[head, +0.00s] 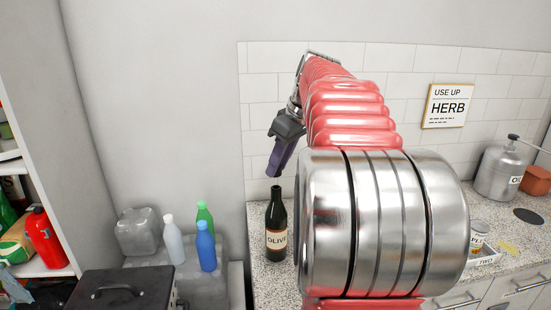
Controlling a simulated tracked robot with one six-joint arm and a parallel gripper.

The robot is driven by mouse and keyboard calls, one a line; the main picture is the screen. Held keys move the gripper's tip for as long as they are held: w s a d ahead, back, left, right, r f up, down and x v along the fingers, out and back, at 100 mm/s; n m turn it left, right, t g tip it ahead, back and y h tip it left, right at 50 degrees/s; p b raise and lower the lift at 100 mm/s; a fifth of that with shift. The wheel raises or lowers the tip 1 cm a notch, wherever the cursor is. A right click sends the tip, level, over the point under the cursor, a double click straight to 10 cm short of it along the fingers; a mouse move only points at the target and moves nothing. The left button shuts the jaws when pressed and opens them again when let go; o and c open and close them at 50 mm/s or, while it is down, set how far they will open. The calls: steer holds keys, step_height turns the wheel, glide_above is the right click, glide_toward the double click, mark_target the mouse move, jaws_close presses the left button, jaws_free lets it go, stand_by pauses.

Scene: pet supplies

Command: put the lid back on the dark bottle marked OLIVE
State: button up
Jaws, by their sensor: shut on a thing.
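The dark bottle marked OLIVE (277,238) stands upright on the speckled counter, left of my arm, with its label facing me. Its narrow neck points up, and no separate lid can be made out on it. My gripper (274,172), with dark purple fingers, points down just above the bottle's mouth and slightly to its left. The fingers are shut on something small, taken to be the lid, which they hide. A small gap seems to lie between fingertips and bottle top.
The speckled counter (262,285) runs right, holding a metal canister (499,172), an orange pot (536,181) and a can (479,238). Several plastic bottles stand lower left, beside a black box (120,290). A tiled wall (262,90) with a HERB sign (448,106) is behind.

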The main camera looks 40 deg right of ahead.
mark_target(280, 174)
steer(key=shift+f, duration=1.8)
steer(key=shift+s, duration=0.15)
stand_by(0.4)
steer(key=shift+f, duration=0.1)
stand_by(0.8)
steer(key=o, duration=1.1)
steer(key=shift+o, duration=0.4)
steer(key=o, duration=0.4)
steer(key=shift+s, duration=0.1)
